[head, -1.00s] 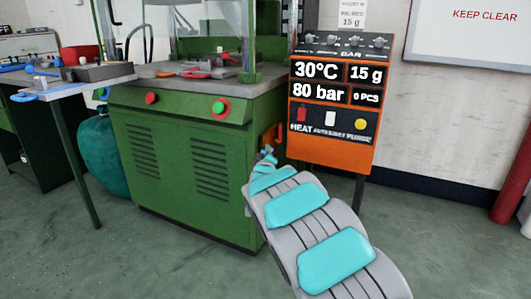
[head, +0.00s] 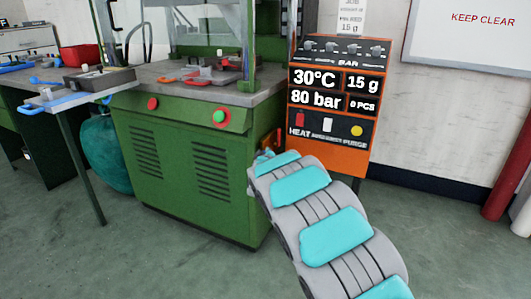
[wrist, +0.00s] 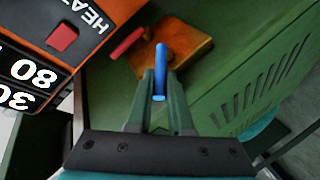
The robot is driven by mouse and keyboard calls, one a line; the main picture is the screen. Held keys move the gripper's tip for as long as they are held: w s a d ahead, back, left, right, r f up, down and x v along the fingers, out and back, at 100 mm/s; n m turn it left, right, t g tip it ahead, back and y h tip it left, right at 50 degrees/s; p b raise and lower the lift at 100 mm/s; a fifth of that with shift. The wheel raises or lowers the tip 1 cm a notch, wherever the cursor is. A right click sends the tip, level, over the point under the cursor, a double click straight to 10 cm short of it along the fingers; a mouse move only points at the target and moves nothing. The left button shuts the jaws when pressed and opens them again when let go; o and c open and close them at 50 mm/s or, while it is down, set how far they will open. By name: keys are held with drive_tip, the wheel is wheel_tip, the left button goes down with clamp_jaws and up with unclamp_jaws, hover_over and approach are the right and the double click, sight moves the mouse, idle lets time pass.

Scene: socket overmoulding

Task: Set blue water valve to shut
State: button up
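The blue water valve (wrist: 161,62) shows in the wrist view as a blue lever on a brass-orange block (wrist: 192,52) at the green machine's side. The lever points towards my wrist camera. My gripper (wrist: 161,76) has its two green fingers on either side of the lever's near end, apart from each other. The gripper looks open, with narrow gaps beside the lever; contact is unclear. A red lever (wrist: 126,44) sits just left of the blue one. In the head view my arm hides the valve and most of the gripper.
The green machine (head: 180,165) stands left of my arm. The orange control panel (head: 330,155) stands right of the valve, reading 30°C and 80 bar. A side table (head: 75,92) with tools is at the left. The floor in front is clear.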

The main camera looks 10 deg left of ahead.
drive_tip(key=o, duration=0.4)
drive_tip(key=shift+o, duration=0.2)
drive_tip(key=shift+s, duration=0.15)
drive_tip(key=v, duration=0.7)
drive_tip(key=shift+s+b, duration=0.3)
drive_tip(key=shift+b, duration=0.05)
drive_tip(key=shift+d+r, duration=0.1)
